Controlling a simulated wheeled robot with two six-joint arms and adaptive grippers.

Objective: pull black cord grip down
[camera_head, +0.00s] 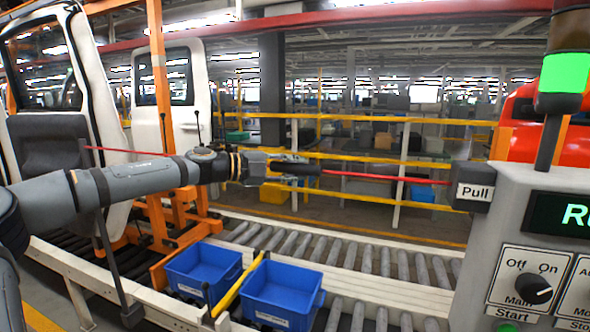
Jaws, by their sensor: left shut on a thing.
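A taut red cord (385,179) runs across the view to a dark box labelled "Pull" (475,187) on the grey control panel at the right. My left gripper (290,165) reaches in from the left at the cord's height. It is shut on the black cord grip (311,170), whose right end shows beyond the fingers where the red cord comes out. The fingers hide the rest of the grip. The cord dips slightly towards the grip's side only a little, if at all. My right gripper is not in view.
Two blue bins (203,272) (284,294) stand below on a roller conveyor (378,262). A yellow bar lies between them. White car doors hang at the left. Yellow railings stand behind. The panel has knobs and a lit green lamp (565,73).

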